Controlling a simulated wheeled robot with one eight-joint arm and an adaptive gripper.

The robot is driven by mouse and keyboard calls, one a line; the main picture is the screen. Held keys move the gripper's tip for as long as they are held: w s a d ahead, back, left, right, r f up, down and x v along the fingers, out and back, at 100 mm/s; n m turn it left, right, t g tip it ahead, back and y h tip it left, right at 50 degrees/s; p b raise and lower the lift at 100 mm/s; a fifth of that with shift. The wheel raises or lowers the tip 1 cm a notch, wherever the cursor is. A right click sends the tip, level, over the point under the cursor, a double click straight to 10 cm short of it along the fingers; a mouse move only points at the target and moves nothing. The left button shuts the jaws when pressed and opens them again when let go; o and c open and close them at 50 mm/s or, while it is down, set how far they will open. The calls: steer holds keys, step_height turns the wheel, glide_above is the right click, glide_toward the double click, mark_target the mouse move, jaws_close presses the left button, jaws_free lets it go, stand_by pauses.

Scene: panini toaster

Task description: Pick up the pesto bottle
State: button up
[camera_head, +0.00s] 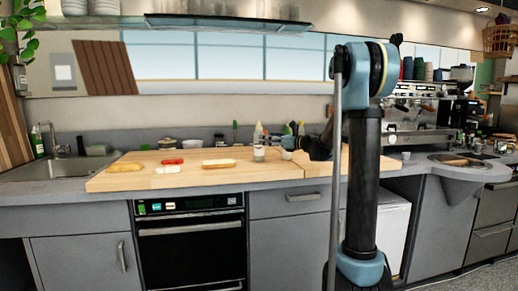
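A pale squeeze bottle (259,142) with a light, narrow top stands upright on the wooden board (215,183); it may be the pesto bottle, but no label can be read. A thin green item (235,132) stands behind the board, too small to identify.
Bread (219,163) lies left of the bottle, with a long loaf (125,167), red slices (172,161) and white slices (167,170). Small bowls (192,144) stand behind. The sink (60,168) is at left, an espresso machine (418,112) at right. A shelf (225,22) hangs above.

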steer(key=x, duration=0.6)
steer(key=shift+w, duration=0.1)
steer(key=c, duration=1.4)
